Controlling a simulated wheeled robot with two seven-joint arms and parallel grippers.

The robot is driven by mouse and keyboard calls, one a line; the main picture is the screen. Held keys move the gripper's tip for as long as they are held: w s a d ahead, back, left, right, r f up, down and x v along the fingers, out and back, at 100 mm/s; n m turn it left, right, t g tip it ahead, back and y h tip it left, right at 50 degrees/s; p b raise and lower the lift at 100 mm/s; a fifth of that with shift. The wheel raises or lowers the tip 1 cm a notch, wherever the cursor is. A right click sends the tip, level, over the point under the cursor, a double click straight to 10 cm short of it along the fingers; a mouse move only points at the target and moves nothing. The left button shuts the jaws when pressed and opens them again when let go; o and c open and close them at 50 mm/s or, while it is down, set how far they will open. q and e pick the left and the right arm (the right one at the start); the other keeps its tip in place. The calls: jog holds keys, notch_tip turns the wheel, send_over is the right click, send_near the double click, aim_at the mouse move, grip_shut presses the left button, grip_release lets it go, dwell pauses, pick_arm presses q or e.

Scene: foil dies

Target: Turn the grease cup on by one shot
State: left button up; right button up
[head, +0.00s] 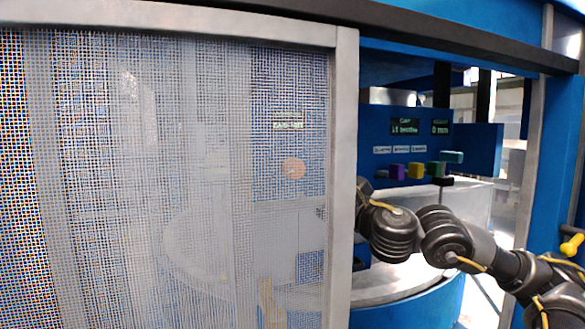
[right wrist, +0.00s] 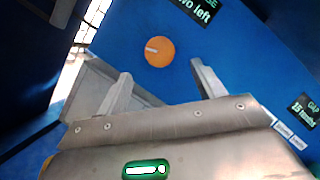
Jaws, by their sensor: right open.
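The grease cup is an orange round cap (right wrist: 159,51) on a blue panel in the right wrist view, with a short pale mark on its face. A dark sign (right wrist: 195,12) beside it ends in "two left". In the head view the cap (head: 293,168) shows faintly through the mesh. My right gripper (right wrist: 162,84) is open, its two fingers apart and pointing toward the cap, with nothing between them. The cap appears beyond the fingertips, and I see no contact. In the head view the right gripper's fingers are hidden behind the guard's frame and mesh. My left gripper is not in view.
A mesh guard (head: 180,150) with a grey frame post (head: 343,180) covers the left of the head view. Right of it is an opening to a blue panel with a gap display (head: 405,127) and coloured knobs (head: 415,170). A yellow handle (head: 572,243) is at far right.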

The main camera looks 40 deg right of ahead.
jog(key=p+x, duration=0.3)
jog(key=x, duration=0.6)
jog(key=shift+p, duration=0.3)
jog(key=shift+w, duration=0.6)
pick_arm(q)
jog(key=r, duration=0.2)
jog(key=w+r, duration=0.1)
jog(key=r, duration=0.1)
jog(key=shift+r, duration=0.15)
pick_arm(e)
jog(key=shift+d, duration=0.1)
jog(key=shift+c, duration=0.5)
